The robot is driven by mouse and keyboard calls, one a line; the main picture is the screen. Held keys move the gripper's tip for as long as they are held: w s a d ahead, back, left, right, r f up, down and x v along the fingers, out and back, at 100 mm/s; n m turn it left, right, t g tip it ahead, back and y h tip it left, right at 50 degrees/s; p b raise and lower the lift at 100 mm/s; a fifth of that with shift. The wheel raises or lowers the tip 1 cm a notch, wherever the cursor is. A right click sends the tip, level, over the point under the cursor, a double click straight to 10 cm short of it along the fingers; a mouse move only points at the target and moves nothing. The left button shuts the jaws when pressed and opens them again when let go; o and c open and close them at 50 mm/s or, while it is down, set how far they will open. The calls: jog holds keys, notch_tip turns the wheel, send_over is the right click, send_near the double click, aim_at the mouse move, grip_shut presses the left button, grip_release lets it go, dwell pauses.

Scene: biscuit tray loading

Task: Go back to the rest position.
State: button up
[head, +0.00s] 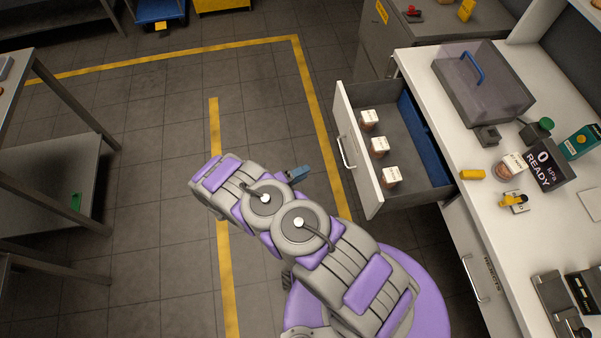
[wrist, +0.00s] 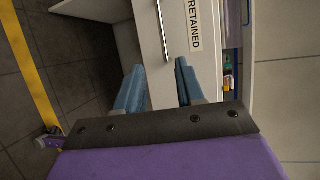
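My arm, grey and purple, is folded in the lower middle of the head view. My gripper (wrist: 157,80) shows in the wrist view with its two blue fingers apart and nothing between them. In the head view, part of a blue finger (head: 297,174) shows beside the arm, above the floor and left of the open drawer. In the wrist view, the drawer front (wrist: 150,45), with a handle and a label reading RETAINED, lies beyond the fingertips. I cannot tell the exact gap.
The drawer (head: 358,150) stands pulled out from the white counter (head: 470,215), with several labelled jars inside. A box with a blue handle (head: 483,85) and a display reading READY (head: 547,170) stand on the counter. A metal rack (head: 50,160) is at left. Floor between is clear.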

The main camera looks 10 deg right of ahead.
dwell(0.3)
